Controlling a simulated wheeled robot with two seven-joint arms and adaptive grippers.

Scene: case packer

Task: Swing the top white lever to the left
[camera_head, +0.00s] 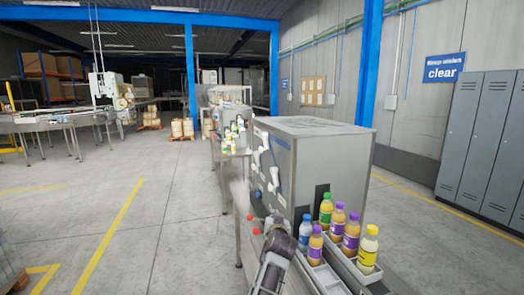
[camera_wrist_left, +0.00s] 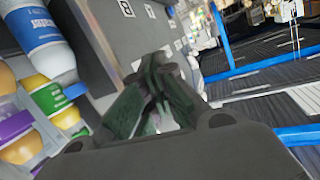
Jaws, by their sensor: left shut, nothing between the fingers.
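The case packer (camera_head: 318,165) is a grey box-shaped machine right of centre in the head view. The top white lever (camera_head: 264,141) is on its left-facing panel, and a second white lever (camera_head: 273,178) is below it. My left gripper (camera_head: 275,222) is low beside that panel, below both levers. It is shut and empty; its dark fingers (camera_wrist_left: 158,88) come together in the left wrist view. Pale parts show behind the fingertips there, but I cannot tell whether they are a lever. My right gripper is not in view.
Bottles with coloured caps, such as a yellow one (camera_head: 368,250), stand in a tray right of my left arm. They also show close by at left in the wrist view (camera_wrist_left: 45,40). Red buttons (camera_head: 252,218) are left of the gripper. The floor (camera_head: 150,220) at left is clear.

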